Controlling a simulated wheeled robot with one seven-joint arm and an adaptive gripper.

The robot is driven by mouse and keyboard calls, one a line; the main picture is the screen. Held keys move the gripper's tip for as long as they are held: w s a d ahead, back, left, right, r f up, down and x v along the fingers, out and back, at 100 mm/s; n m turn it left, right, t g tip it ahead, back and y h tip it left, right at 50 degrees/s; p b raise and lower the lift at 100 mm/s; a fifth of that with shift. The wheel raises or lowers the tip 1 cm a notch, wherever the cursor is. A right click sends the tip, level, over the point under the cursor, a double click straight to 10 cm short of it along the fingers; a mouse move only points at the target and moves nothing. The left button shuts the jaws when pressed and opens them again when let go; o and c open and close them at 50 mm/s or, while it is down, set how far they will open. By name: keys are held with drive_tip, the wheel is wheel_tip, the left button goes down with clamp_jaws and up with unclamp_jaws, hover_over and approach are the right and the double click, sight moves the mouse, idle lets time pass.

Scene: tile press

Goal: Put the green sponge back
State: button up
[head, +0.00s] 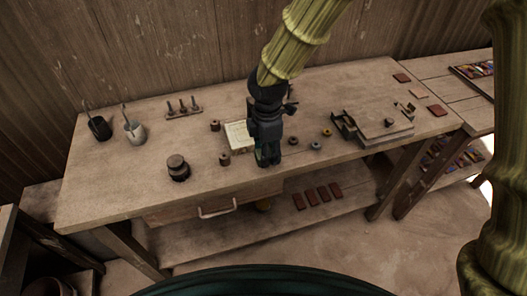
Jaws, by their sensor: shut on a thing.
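My gripper (267,160) points down over the middle of the workbench, near its front edge. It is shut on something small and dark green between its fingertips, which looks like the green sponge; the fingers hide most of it. I cannot tell whether it touches the bench top. A shallow cream tray or block (236,134) lies on the bench just left of my gripper and is partly hidden by it. No other green sponge shows on the bench.
Dark cup (99,129) and pale cup (135,131) with tools stand at left, near a peg rack (183,110). A dark round pot (178,169) stands front left. A tile press (375,125) stands right. The left front bench top is clear.

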drive_tip(key=shift+w+a+f, duration=0.15)
drive_tip(key=shift+w+a, duration=0.35)
drive_tip(key=shift+w, duration=0.35)
wheel_tip(320, 180, down, 3)
drive_tip(key=shift+f+p, duration=0.2)
drive_tip(key=shift+p, duration=0.55)
drive_tip(key=o, duration=0.9)
drive_tip(key=shift+r, duration=0.1)
wheel_tip(320, 180, up, 12)
drive_tip(key=shift+f+b, duration=0.1)
drive_tip(key=shift+b, duration=0.8)
